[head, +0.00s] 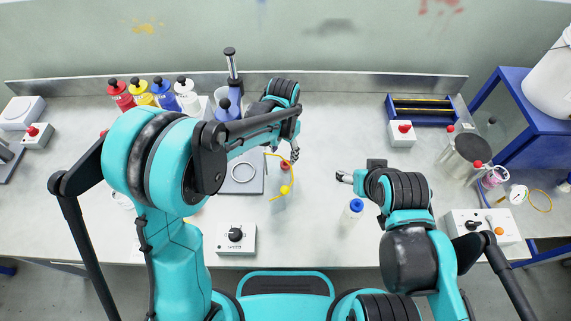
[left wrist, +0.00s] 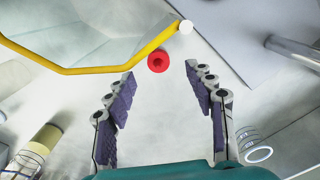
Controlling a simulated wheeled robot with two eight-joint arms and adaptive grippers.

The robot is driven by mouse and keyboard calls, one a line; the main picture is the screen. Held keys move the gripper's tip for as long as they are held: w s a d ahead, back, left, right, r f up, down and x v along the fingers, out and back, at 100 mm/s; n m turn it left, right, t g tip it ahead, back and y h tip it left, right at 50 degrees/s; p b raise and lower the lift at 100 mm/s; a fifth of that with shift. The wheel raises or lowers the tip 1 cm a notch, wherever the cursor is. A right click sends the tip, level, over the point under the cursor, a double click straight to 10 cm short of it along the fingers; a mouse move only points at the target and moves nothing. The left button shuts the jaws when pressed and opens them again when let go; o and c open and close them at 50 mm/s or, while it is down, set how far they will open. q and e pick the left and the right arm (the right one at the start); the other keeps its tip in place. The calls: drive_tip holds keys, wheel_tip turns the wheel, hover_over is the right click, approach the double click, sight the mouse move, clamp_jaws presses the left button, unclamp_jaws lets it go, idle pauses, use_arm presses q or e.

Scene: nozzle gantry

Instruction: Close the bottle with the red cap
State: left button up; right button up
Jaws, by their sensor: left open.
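A small pale bottle with a blue top (head: 352,212) stands on the table between the arms. Whether it is the task's bottle is unclear. My right gripper (head: 345,177) is above and left of this bottle; its jaw opening is too small to judge.
Several coloured bottles (head: 142,92) stand at the back left. The table centre is mostly clear.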

use_arm(q)
drive_tip(key=shift+f, duration=0.45)
drive_tip(key=f, duration=0.1)
drive_tip(key=f+b, duration=0.1)
drive_tip(key=f, duration=0.1)
drive_tip(key=f+b, duration=0.1)
drive_tip(key=f, duration=0.1)
drive_tip(key=shift+w+d+f, duration=0.15)
drive_tip(key=shift+w+d, duration=0.05)
drive_tip(key=shift+d, duration=0.15)
drive_tip(key=c, duration=0.8)
